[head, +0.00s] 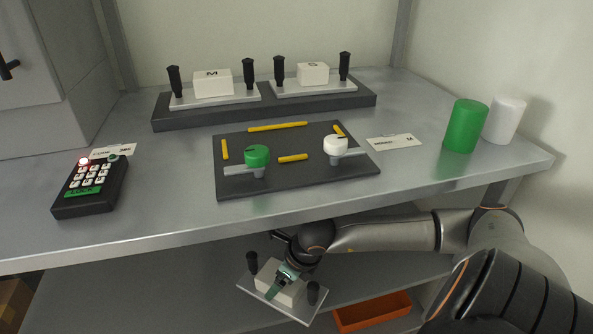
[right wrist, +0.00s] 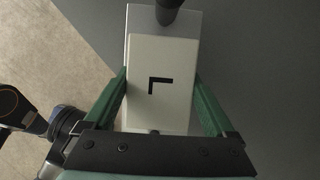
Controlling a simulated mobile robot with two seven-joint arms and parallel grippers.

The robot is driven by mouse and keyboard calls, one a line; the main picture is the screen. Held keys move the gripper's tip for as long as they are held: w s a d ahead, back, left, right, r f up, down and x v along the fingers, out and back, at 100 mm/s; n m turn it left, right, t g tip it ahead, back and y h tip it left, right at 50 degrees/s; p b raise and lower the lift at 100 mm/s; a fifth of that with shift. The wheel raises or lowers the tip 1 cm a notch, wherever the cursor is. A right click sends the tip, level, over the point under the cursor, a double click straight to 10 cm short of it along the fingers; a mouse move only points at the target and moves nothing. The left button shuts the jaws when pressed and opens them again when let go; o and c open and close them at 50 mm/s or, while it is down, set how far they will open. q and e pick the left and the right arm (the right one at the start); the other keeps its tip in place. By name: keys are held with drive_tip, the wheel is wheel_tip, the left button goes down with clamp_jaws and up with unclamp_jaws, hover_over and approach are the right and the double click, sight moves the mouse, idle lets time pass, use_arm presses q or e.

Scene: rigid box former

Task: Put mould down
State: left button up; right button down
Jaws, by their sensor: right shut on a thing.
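The mould in my grip is a white block (head: 262,285) on a pale metal plate (head: 303,308) with a black handle at each end. It is in front of the worktop and lower than it, over the lower shelf, slightly tilted in the head view. My right gripper (head: 286,277) is shut on the block. In the right wrist view its green fingers (right wrist: 160,98) lie on both sides of the white block (right wrist: 158,75), which bears a black L-shaped mark. I cannot tell whether the plate touches the lower shelf. My left gripper is not in view.
On the worktop (head: 420,190), a dark rack (head: 210,118) bears moulds M (head: 212,83) and S (head: 313,73). A dark board (head: 300,185) with clamps and yellow bars lies ahead; a keypad (head: 90,187) is left, green (head: 466,126) and white cylinders right. An orange bin (head: 372,312) is below.

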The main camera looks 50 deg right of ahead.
sight(250, 270)
drive_tip(key=w, duration=0.3)
drive_tip(key=w+a+b, duration=0.1)
drive_tip(key=w, duration=0.2)
drive_tip(key=w+a, duration=0.1)
drive_tip(key=w, duration=0.2)
drive_tip(key=shift+w+r+b, duration=0.15)
drive_tip(key=shift+w+b, duration=0.05)
drive_tip(key=shift+b, duration=0.1)
drive_tip(key=shift+f+b, duration=0.85)
drive_tip(key=shift+f, duration=0.95)
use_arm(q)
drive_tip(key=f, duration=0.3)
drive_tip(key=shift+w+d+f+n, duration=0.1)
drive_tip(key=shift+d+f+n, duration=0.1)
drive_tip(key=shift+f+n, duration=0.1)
use_arm(e)
drive_tip(key=shift+c, duration=0.7)
unclamp_jaws()
drive_tip(key=shift+s+f, duration=0.15)
drive_tip(key=shift+f, duration=0.05)
drive_tip(key=shift+o, duration=0.7)
drive_tip(key=shift+r, duration=0.1)
